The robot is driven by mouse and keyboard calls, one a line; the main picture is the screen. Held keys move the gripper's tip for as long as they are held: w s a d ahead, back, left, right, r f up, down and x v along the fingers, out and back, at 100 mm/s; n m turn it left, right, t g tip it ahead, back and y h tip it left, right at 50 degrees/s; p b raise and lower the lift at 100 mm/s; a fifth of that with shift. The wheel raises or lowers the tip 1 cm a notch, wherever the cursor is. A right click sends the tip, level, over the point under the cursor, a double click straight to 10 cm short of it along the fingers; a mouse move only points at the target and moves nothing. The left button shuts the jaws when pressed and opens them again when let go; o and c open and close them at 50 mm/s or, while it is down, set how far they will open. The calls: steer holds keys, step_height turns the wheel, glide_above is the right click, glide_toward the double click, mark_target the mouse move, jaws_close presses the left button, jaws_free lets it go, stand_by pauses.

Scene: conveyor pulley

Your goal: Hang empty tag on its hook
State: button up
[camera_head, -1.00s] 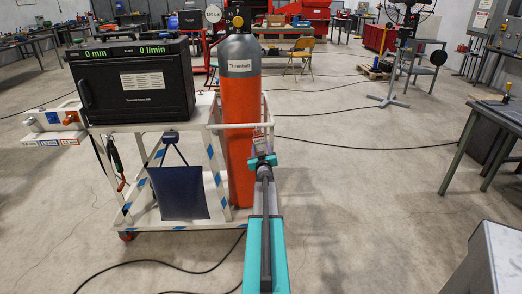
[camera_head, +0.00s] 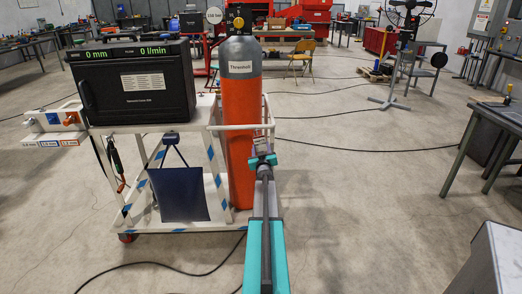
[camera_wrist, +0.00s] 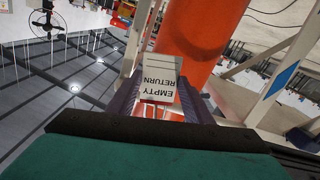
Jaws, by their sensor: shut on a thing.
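The white tag (camera_wrist: 161,92) reads "EMPTY RETURN" and appears upside down in the wrist view. My gripper (camera_wrist: 160,79) is shut on it, with one dark finger on each side. The orange cylinder (camera_wrist: 196,35), with a grey top, stands just beyond the tag; it also shows upright on the cart in the head view (camera_head: 238,130). I cannot make out the hook in either view.
A white cart (camera_head: 127,214) carries a black unit (camera_head: 130,85) with green readouts. Its rail (camera_head: 240,126) runs in front of the cylinder. A dark blue bag (camera_head: 179,193) hangs below. A table (camera_head: 490,112) stands at right; the floor between is mostly clear, with cables.

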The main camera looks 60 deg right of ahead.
stand_by(0.4)
steer(key=o, duration=1.1)
steer(key=shift+s+a, duration=0.1)
steer(key=shift+b+v, duration=0.95)
steer(key=shift+v, duration=5.8)
